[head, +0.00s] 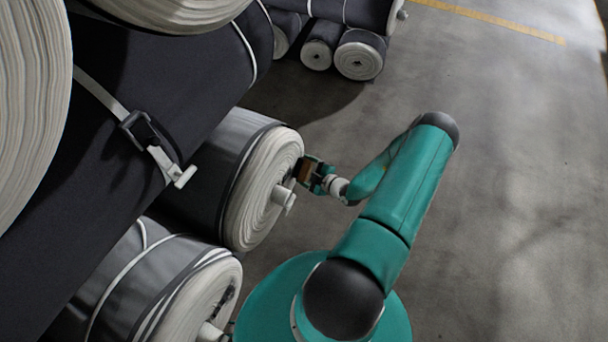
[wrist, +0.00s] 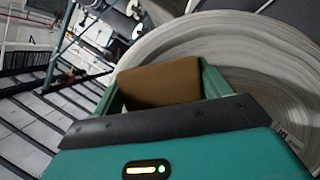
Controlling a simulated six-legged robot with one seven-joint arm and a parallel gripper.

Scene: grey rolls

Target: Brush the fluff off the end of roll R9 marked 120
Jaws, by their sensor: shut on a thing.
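My gripper (head: 311,174) is shut on a brown block-like brush (head: 304,171), held at the right side of a pale roll end (head: 262,190). In the wrist view the brush (wrist: 160,82) sits between my two green fingers, with the pale layered roll end (wrist: 225,45) close behind it. The bristles are hidden, and I cannot tell whether they touch the end. A white core stub (head: 285,198) sticks out below the brush. Part of a dark marking (wrist: 288,137) shows at the wrist view's right, too cut off to read. No number 120 and no fluff can be made out.
Another roll end (head: 200,300) with a dark patch lies nearer, at lower left. A large dark roll with a white strap and buckle (head: 140,130) lies above. Smaller rolls (head: 359,56) lie at the back. The grey floor (head: 510,180) to the right is clear.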

